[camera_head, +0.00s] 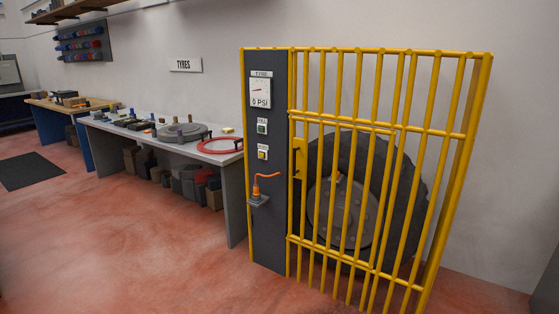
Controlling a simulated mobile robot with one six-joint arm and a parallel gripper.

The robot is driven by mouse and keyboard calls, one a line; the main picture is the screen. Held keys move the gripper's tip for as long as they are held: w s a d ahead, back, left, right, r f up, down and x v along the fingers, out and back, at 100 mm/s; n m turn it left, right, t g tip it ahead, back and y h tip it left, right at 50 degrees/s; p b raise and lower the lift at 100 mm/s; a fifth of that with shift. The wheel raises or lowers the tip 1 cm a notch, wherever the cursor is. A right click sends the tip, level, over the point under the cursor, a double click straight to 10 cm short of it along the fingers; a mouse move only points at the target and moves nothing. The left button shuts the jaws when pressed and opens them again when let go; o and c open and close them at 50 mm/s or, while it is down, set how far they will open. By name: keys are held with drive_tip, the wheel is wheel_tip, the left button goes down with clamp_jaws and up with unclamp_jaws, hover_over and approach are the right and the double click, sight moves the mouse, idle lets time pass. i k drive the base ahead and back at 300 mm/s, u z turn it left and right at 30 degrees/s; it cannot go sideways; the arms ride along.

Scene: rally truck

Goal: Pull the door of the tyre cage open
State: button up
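The tyre cage is a frame of yellow bars. Its barred door (372,129) faces me, and I cannot tell for certain whether it is fully shut. A yellow latch plate or handle (300,160) sits at the door's left edge, beside the grey control panel (265,210). Behind the bars stands a large dark tyre (410,190) with a grey wheel hub (342,212). The bars partly hide both. My gripper is not in view.
The panel carries a gauge (260,92), a green button (262,127), a yellow button (262,153) and an orange hose fitting (262,188). A grey workbench (234,190) with parts on it stands to the left. The reddish floor (150,260) in front is clear.

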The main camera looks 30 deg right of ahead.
sight(298, 147)
drive_tip(key=u, duration=0.15)
drive_tip(key=i, duration=1.65)
drive_tip(key=u, duration=0.05)
